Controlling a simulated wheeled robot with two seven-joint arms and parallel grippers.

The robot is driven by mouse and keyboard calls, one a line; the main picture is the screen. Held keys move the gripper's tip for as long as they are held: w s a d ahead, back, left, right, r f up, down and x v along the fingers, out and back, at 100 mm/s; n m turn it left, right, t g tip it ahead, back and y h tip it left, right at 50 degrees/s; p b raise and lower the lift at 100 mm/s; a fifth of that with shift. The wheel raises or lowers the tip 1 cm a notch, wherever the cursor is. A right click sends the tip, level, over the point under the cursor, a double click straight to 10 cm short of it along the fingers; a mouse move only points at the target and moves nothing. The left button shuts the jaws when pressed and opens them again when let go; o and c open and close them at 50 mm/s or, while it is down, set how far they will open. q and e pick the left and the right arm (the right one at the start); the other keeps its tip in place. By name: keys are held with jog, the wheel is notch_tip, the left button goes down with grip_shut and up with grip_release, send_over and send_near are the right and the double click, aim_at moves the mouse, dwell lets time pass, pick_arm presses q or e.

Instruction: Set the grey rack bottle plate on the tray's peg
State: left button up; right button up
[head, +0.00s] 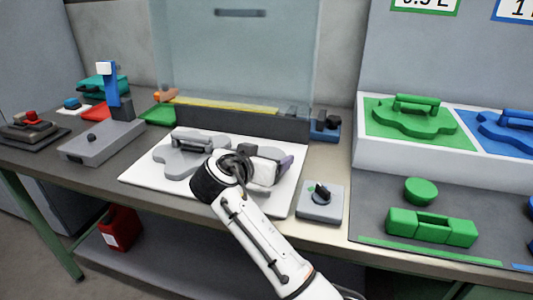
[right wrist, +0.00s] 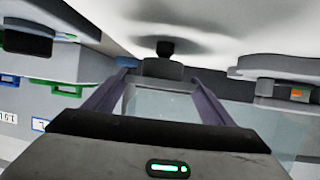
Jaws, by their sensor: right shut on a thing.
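A white tray (head: 150,181) lies flat on the bench. A broad grey plate with a raised handle (head: 182,160) rests on its left side. My right gripper (head: 272,165) is over the tray's right half and shut on a small grey part (right wrist: 162,69). I cannot tell if this part is the rack bottle plate. In the right wrist view, a short black peg-like piece (right wrist: 165,47) shows beyond the held part, against a white surface. I cannot tell whether they touch. My arm hides part of the tray. My left gripper is not in view.
A grey box with a black knob (head: 320,203) stands right of the tray. A grey box with a blue post (head: 100,143) stands left. Green (head: 410,120) and blue (head: 510,130) plates lie in a white rack at right. A green block (head: 430,227) lies in front. A dark barrier (head: 240,122) runs behind the tray.

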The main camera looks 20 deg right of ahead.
jog(key=shift+f, duration=0.65)
jog(key=shift+s, duration=0.1)
dwell(0.3)
jog(key=shift+f, duration=0.1)
dwell(0.7)
jog(key=shift+f+b, duration=0.5)
jog(key=shift+b, duration=0.1)
jog(key=o, duration=0.8)
jog(key=shift+o, duration=0.2)
